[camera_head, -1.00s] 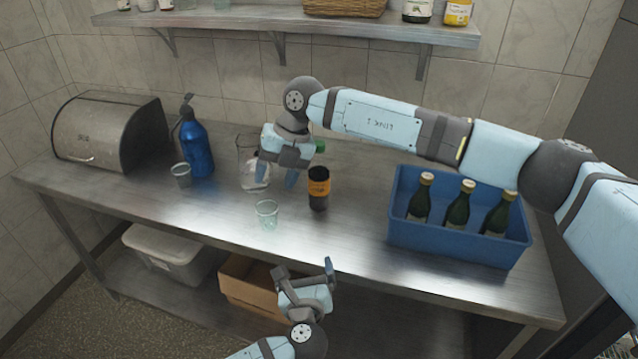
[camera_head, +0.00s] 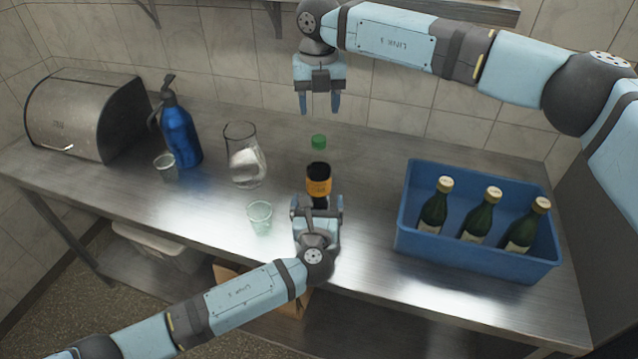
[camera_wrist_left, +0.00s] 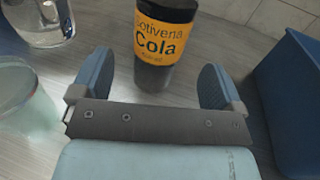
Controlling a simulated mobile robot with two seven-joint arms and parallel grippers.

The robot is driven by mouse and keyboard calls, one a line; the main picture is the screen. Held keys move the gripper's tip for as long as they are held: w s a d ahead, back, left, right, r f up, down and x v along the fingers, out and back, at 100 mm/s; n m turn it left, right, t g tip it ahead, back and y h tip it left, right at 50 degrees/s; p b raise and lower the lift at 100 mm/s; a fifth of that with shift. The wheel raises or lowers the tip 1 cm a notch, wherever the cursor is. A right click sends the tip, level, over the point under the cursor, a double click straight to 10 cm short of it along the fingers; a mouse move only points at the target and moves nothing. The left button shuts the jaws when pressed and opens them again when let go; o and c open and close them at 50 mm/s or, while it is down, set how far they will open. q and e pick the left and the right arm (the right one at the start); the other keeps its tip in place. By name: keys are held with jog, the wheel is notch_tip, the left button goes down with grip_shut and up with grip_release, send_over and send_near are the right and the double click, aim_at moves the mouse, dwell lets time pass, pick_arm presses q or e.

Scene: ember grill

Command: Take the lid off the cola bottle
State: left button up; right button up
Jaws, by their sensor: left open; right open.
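The cola bottle (camera_head: 318,171) stands upright on the metal table, dark with an orange label; the label also shows in the left wrist view (camera_wrist_left: 163,35). A green lid (camera_head: 318,142) shows just above its dark body; the part between is too faint to make out, so I cannot tell how they join. My left gripper (camera_head: 318,203) is open at the bottle's near side, fingers pointing toward it. In the left wrist view the bottle is centred between and just beyond the fingertips. My right gripper (camera_head: 319,105) is open and empty, pointing down, above and behind the lid.
A glass pitcher (camera_head: 243,150) and a clear cup (camera_head: 260,217) stand left of the bottle. Further left are another cup (camera_head: 165,167), a blue spray bottle (camera_head: 181,135) and a bread box (camera_head: 75,115). A blue crate (camera_head: 480,255) with green bottles stands right.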

aim_at(318, 192)
pick_arm(q)
jog(key=w, duration=0.6)
jog(key=shift+w+d, duration=0.15)
jog(key=shift+w, duration=0.25)
